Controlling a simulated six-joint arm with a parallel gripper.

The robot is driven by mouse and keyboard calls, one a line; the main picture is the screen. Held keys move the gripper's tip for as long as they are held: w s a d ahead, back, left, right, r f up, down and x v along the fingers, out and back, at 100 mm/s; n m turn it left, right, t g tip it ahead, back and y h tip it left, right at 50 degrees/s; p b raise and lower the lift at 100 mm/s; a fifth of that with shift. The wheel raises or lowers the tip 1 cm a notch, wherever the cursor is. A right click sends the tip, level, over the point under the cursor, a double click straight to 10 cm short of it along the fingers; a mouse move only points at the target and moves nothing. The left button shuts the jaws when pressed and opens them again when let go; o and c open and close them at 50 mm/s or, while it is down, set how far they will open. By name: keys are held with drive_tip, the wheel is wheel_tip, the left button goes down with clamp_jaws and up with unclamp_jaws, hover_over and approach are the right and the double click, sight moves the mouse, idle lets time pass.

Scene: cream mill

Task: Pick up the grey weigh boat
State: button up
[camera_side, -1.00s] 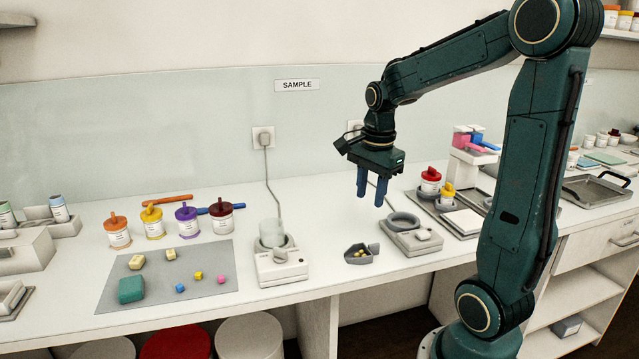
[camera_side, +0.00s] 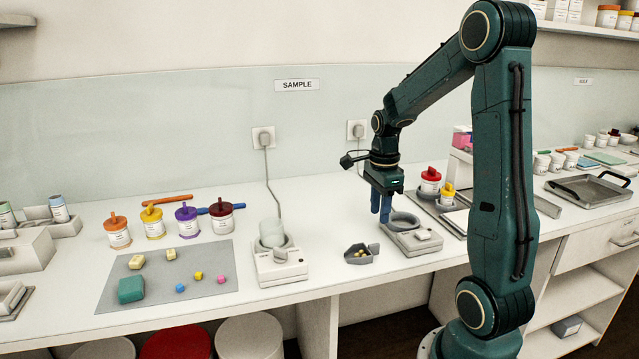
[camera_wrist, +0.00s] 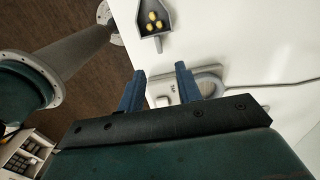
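The grey weigh boat (camera_side: 359,254) sits on the white bench between two balances and holds several small yellow pieces.
A balance with a grey ring (camera_side: 405,222) stands right beside the boat, beneath my fingers. A grey mat (camera_side: 205,285) with small blocks lies farther left. The bench's front edge is close to the boat.

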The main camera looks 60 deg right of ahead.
hover_over(377, 244)
drive_tip(key=shift+w+f, duration=0.1)
drive_tip(key=shift+f, duration=2.35)
drive_tip(key=shift+f, duration=2.6)
clamp_jaws()
